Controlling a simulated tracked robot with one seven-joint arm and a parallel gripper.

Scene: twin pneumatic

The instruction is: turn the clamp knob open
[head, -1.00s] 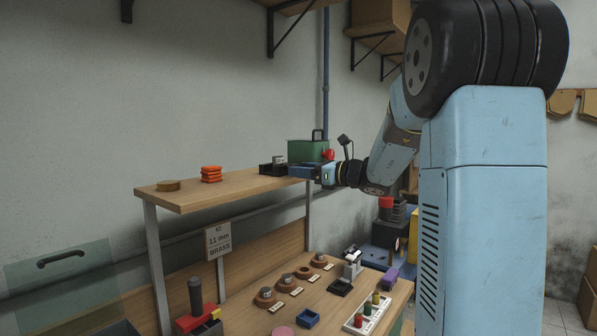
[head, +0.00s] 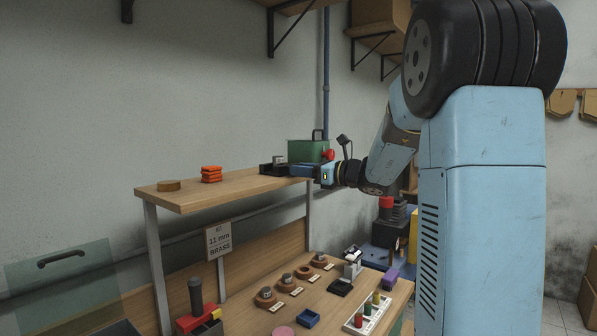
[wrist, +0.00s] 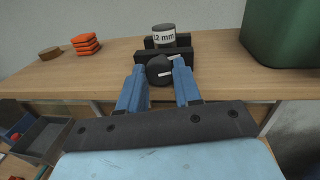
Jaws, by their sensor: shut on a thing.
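The clamp (wrist: 190,54) is a black block near the front edge of the wooden shelf, holding a grey cylinder (wrist: 164,36) with a label that reads "12 mm", its first digit partly cut off. It also shows in the head view (head: 268,168). Its round black knob (wrist: 158,72) faces me and has a white line pointing right. My gripper (wrist: 161,69) has its blue fingers on both sides of the knob, shut on it. In the head view my gripper (head: 304,171) reaches in from the right, and the knob is hidden.
The shelf (head: 215,190) also bears orange pieces (head: 211,174), a brown disc (head: 168,185) and, close right of the clamp, a green box (head: 305,151). A bench below holds several small parts, a white tray (head: 366,318) and a sign (head: 218,240) reading "11 mm BRASS".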

